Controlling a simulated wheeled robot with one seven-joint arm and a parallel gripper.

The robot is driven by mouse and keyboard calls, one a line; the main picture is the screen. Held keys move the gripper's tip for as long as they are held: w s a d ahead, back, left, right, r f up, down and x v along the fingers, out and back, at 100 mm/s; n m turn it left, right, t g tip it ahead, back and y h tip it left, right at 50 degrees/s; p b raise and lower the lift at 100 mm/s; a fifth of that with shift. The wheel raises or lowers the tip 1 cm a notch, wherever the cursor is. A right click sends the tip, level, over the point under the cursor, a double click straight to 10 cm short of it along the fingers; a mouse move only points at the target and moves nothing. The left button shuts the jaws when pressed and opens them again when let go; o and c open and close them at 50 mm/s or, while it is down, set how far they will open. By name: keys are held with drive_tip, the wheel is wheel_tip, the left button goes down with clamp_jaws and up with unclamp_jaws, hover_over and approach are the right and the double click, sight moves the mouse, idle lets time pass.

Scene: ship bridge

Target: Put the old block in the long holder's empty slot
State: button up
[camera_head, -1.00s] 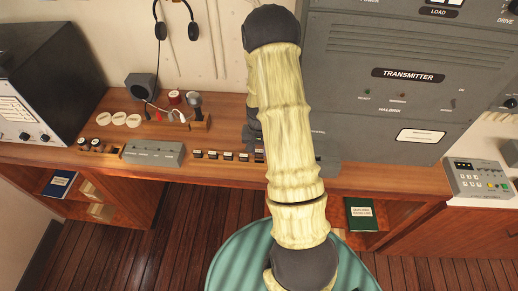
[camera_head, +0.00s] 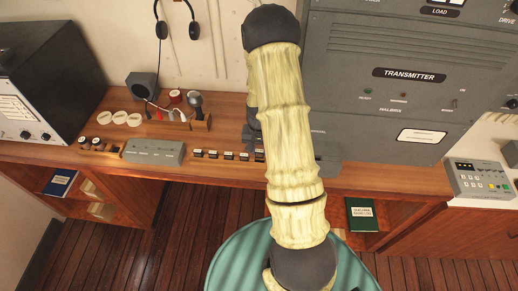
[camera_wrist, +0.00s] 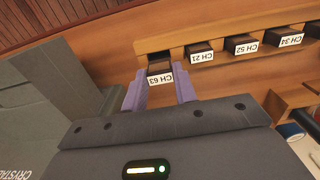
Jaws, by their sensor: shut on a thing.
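In the wrist view, my gripper (camera_wrist: 160,75) has its two purple fingers on either side of a dark block (camera_wrist: 160,66) with a white label reading CH 63. The fingers are shut on it. The block is at the end of the long wooden holder (camera_wrist: 221,65), in line with a dark slot opening, and its label stands slightly farther out than its neighbours. How deep it sits is unclear. Other labelled blocks, CH 21 (camera_wrist: 200,56), CH 52 (camera_wrist: 244,46) and CH 34, sit in the holder. In the head view, my arm hides the gripper; the block row (camera_head: 228,155) shows left of it.
A grey switch box (camera_head: 155,152), a short wooden holder with dark round pieces (camera_head: 98,146) and white discs (camera_head: 120,118) lie left on the desk. The grey transmitter cabinet (camera_head: 395,95) stands behind at right. In the wrist view, grey casing (camera_wrist: 50,125) is at left.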

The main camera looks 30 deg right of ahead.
sight(260, 158)
drive_tip(key=shift+s+d+f, duration=0.1)
drive_tip(key=shift+s, duration=0.1)
drive_tip(key=shift+w+f+b, duration=0.15)
drive_tip(key=shift+f+b, duration=0.35)
drive_tip(key=shift+f, duration=0.05)
idle(0.9)
drive_tip(key=shift+f+b, duration=0.35)
drive_tip(key=shift+f, duration=0.05)
idle(0.9)
drive_tip(key=shift+f, duration=0.1)
idle(0.4)
drive_tip(key=shift+f+b, duration=0.45)
idle(1.2)
idle(0.3)
drive_tip(key=o, duration=1)
